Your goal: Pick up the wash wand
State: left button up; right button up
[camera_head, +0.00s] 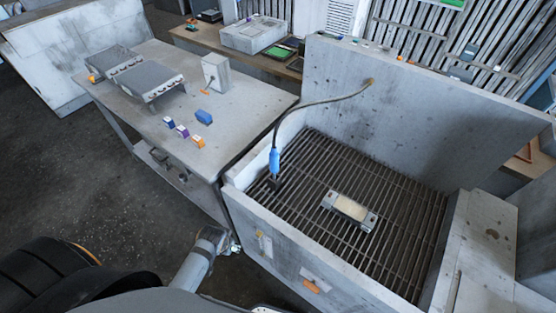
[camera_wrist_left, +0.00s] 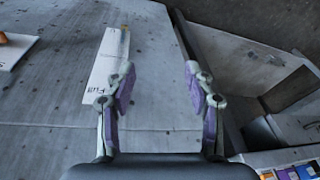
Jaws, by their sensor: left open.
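The wash wand (camera_head: 274,161) has a blue grip and a dark lower end, and a dark hose runs from its top to the back wall of the wash basin. It stands roughly upright at the left inner side of the basin (camera_head: 300,262), above the slatted grate. My left gripper (camera_head: 236,246) is low outside the basin's front wall, apart from the wand. In the left wrist view my gripper (camera_wrist_left: 160,85) is open and empty, facing a grey panel with a white strip marked "Full" (camera_wrist_left: 103,80). The wand does not show in that view. My right gripper is not visible.
A metal part (camera_head: 349,210) lies on the grate (camera_head: 400,205). The basin's walls surround the grate. A shelf stands behind. The floor at left is largely clear.

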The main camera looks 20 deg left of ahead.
pick_arm(q)
jog(key=w+d+r+p, duration=0.1)
jog(key=w+r, duration=0.2)
jog(key=r, duration=0.6)
jog(key=w+d+r+p, duration=0.1)
jog(key=w+r, duration=0.3)
jog(key=r, duration=0.5)
notch_tip(320, 180, up, 13)
jog(key=m+g, duration=0.3)
send_over(275, 147)
jog(key=shift+h+p, duration=0.35)
jog(key=shift+h, duration=0.05)
jog(key=shift+r, duration=0.15)
jog(key=shift+s, duration=0.1)
notch_tip(275, 147, down, 6)
jog(key=b, duration=0.5)
jog(key=shift+r+b, duration=0.15)
jog(key=shift+b, duration=0.15)
jog(key=shift+r, duration=0.1)
jog(key=f+p, duration=0.1)
jog(key=f, duration=0.1)
jog(key=f+p, duration=0.1)
jog(key=f, duration=0.1)
jog(key=shift+a+f, duration=0.2)
jog(key=shift+f, duration=0.35)
jog(key=shift+r, duration=0.1)
grip_shut()
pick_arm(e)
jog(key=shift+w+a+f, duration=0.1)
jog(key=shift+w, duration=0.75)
